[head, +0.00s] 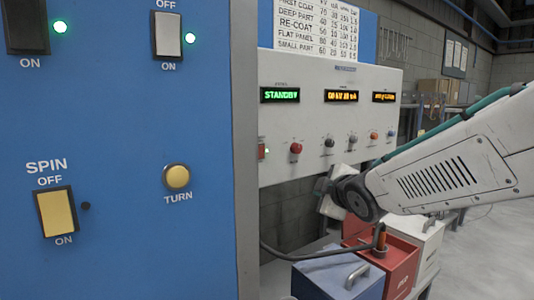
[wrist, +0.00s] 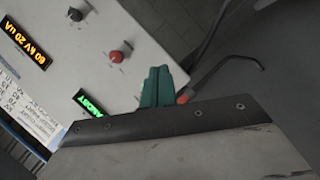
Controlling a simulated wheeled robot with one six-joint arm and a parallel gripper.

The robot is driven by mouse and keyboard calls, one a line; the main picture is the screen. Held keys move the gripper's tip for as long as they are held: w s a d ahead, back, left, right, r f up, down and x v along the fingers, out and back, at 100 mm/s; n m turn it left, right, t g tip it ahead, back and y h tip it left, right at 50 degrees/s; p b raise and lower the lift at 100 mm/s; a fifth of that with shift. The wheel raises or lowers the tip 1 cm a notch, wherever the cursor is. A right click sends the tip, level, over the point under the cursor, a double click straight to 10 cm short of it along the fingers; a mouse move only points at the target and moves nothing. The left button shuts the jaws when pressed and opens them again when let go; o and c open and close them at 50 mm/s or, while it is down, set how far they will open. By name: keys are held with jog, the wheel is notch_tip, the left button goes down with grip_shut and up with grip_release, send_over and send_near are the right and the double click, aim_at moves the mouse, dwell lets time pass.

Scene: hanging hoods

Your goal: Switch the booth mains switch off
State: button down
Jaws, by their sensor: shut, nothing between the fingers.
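No label reading "mains" shows in either view. In the head view, the blue cabinet carries a black rocker (head: 26,26) and a white rocker (head: 167,35), each beside a lit green lamp. The name above each is cut off. A small red control (head: 263,151) at the left edge of the grey panel is partly hidden by the cabinet edge. My gripper (head: 322,187) is in front of the grey panel's lower part, to the right of the cabinet. In the wrist view, its green fingertips (wrist: 158,86) are together and empty, beside a red knob (wrist: 121,57).
The blue cabinet also has a yellow SPIN rocker (head: 57,212) and a yellow TURN button (head: 177,177). The grey panel (head: 300,115) shows STANDBY and has several knobs. Below it stand a blue box (head: 335,278), a red box (head: 402,262) and a cable. Grey floor lies open at right.

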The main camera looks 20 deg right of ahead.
aim_at(261, 149)
jog(key=w+a+r+n+t+y, duration=0.4)
jog(key=w+n+y, duration=0.1)
jog(key=n, duration=0.4)
jog(key=shift+w+r+t+y, duration=0.3)
jog(key=shift+w+y, duration=0.1)
jog(key=shift+y, duration=0.5)
jog(key=x, duration=1.4)
jog(key=shift+d, duration=0.1)
